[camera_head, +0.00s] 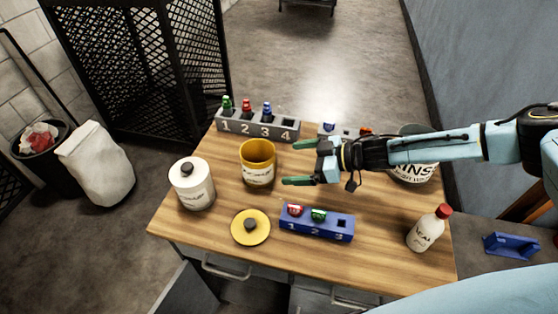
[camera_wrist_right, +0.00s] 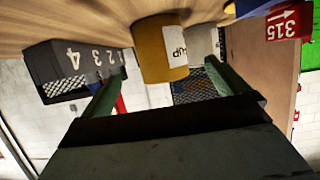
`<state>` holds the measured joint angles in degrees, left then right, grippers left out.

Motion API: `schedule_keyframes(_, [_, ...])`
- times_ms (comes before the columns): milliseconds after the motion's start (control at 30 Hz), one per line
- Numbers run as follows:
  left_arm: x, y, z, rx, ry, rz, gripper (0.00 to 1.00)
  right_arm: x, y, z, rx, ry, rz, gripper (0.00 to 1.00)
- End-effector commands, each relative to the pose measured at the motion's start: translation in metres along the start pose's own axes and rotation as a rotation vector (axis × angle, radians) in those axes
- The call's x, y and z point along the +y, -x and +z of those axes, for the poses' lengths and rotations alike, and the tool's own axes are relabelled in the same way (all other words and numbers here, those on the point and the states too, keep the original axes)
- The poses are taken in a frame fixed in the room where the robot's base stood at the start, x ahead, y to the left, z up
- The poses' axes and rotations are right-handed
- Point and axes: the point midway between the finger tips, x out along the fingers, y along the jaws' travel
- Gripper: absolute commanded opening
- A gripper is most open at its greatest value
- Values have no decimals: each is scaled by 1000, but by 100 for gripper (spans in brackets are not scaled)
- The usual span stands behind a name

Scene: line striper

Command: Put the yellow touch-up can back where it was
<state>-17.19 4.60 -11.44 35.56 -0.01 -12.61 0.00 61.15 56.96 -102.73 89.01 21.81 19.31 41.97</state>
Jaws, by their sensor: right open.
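My right gripper (camera_head: 300,162) is open and empty above the table, its green fingers pointing left. An open yellow pot (camera_head: 257,165) stands just beyond the fingertips, apart from them. In the right wrist view the pot (camera_wrist_right: 163,48) appears ahead between the fingers (camera_wrist_right: 160,85). I see no small yellow can; the pot's inside is mostly hidden. A grey rack (camera_head: 237,127) numbered 1 to 4 holds green, red and blue small cans; its slot 4 (camera_head: 289,124) looks empty. A blue rack (camera_head: 316,229) holds red and green cans in 1 and 2; slot 3 looks empty. My left gripper is not in view.
A white lidded jar (camera_head: 192,186) stands at the left, a yellow lid (camera_head: 251,227) lies in front. A red-capped bottle (camera_head: 427,229) stands at the right. A rinse bucket (camera_head: 414,175) and another rack (camera_head: 347,132) are partly behind my right arm. A blue tray (camera_head: 512,245) lies beyond.

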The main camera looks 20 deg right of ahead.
Motion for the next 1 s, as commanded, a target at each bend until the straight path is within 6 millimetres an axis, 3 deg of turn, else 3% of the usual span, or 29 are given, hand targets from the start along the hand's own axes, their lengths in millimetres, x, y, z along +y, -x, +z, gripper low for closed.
schedule_keyframes(100, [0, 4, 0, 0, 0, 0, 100, 0, 20, -1, 0, 1, 1, 99])
schedule_keyframes(267, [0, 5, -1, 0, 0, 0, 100, 0, 32, 0, 0, 1, 0, 99])
schedule_keyframes(1000, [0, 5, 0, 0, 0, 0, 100, 0, 33, 0, 1, 1, -1, 99])
